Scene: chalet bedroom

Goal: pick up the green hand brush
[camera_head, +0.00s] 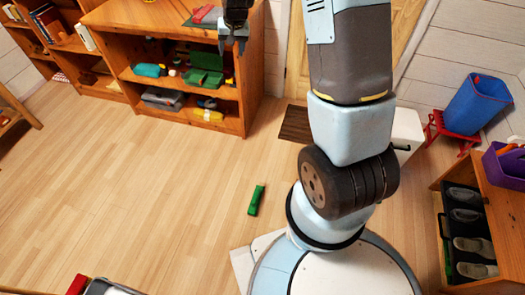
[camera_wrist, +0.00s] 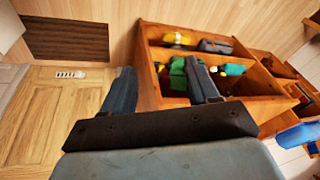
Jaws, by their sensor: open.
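A green hand brush (camera_head: 256,200) lies on the wooden floor in the head view, just left of my base. It is long and narrow, lying nearly straight up and down in the picture. My gripper (camera_head: 235,36) is high at the top of the head view, in front of the wooden shelf unit and well away from the brush. In the wrist view my gripper (camera_wrist: 163,88) shows two dark fingers spread apart with nothing between them. The brush on the floor is not recognizable in the wrist view.
A wooden shelf unit (camera_head: 187,52) holds a green box (camera_head: 205,78) and several bottles. A dark mat (camera_head: 296,124) lies by the door. A blue bin (camera_head: 478,103) on a red stool and a shoe rack (camera_head: 510,220) stand at right. The floor left of the brush is clear.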

